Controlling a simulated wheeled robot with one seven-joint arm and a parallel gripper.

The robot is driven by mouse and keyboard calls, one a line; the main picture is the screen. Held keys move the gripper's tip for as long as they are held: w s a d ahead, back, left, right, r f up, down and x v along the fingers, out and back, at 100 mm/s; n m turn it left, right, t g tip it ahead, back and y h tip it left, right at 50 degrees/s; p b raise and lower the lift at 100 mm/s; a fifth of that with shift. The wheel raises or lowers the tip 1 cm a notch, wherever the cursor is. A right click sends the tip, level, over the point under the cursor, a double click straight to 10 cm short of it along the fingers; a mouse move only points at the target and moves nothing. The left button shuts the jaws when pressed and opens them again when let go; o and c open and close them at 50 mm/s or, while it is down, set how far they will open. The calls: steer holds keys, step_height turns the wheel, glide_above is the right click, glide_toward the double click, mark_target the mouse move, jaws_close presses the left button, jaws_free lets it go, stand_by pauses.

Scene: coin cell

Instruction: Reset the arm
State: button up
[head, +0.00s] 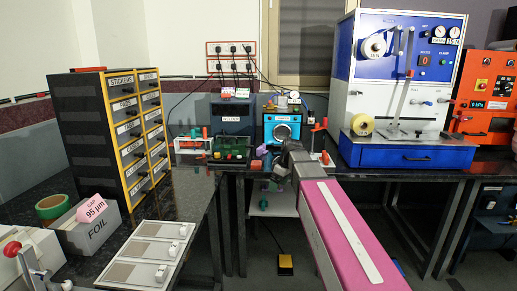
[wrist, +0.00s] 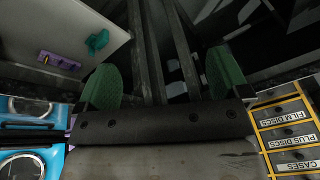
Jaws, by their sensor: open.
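My arm reaches forward from the lower right of the head view, with its pink link in front and a dark wrist at the far end. My gripper shows in the wrist view (wrist: 164,82) with its two green pads wide apart and nothing between them. In the head view the wrist end is over the gap between the benches, close to the front edge of the back bench. The fingers are hard to make out there.
A yellow drawer cabinet (head: 128,126) stands on the left bench, near a white three-panel tray (head: 147,254) and a FOIL box (head: 94,234). A blue machine (head: 282,123), a green box (head: 232,149) and a blue-and-white tester (head: 408,155) stand on the back bench.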

steer(key=s+d+f+m+h, duration=0.1)
steer(key=s+d+f+m, duration=0.4)
steer(key=s+f, duration=0.4)
steer(key=s+d+f+m+h, duration=0.2)
steer(key=s+d+f+m, duration=0.3)
steer(key=s+f, duration=0.4)
step_height(320, 180, down, 4)
steer(key=shift+d+f+m, duration=0.1)
steer(key=shift+d+m, duration=0.15)
steer(key=shift+m, duration=0.65)
